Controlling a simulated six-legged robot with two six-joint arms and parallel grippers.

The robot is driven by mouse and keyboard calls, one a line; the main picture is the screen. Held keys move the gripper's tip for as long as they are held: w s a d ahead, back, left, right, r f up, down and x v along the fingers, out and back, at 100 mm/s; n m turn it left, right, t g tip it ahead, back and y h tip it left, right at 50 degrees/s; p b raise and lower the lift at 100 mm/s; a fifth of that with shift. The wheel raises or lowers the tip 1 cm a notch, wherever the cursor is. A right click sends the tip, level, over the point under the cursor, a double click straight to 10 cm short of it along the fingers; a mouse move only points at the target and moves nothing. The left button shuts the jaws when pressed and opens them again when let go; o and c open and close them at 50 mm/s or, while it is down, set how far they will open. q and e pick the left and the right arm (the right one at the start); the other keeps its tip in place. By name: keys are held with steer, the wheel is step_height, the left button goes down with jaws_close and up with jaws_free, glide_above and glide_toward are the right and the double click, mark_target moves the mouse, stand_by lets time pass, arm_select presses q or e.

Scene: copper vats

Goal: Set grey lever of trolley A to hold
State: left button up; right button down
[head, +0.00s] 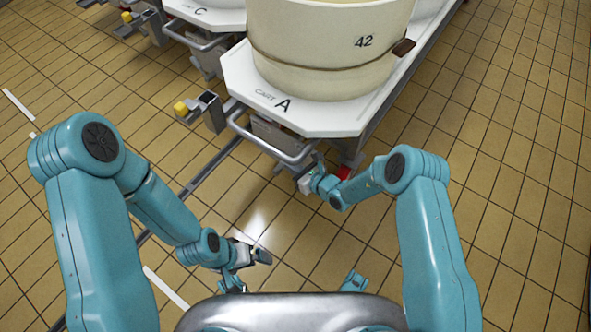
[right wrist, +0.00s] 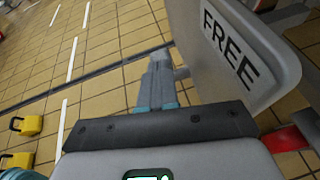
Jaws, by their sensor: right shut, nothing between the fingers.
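Trolley A (head: 315,118) has a white top lettered "CART A" and carries a cream vat (head: 320,50) marked 42. My right gripper (head: 304,184) is shut and empty, low at the trolley's near end, beside the end of its bar handle (head: 265,143). In the right wrist view, a grey plate lettered "FREE" (right wrist: 235,50) stands close beyond the gripper (right wrist: 160,125), to its right. I cannot tell whether they touch. The grey lever is not clearly distinguishable in the head view; my gripper may cover it. My left gripper (head: 262,256) is over the floor, away from the trolley.
A red part (head: 343,173) sits low under trolley A, right of my right gripper; it also shows in the right wrist view (right wrist: 285,140). A grey bracket with a yellow end (head: 182,108) juts out left of the handle. Trolley C (head: 205,12) stands behind left. Tiled floor is open at right.

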steer(key=shift+r, duration=0.1)
steer(key=p+v, duration=0.5)
steer(key=v, duration=1.1)
steer(key=shift+s+d, duration=0.15)
steer(key=shift+s, duration=0.1)
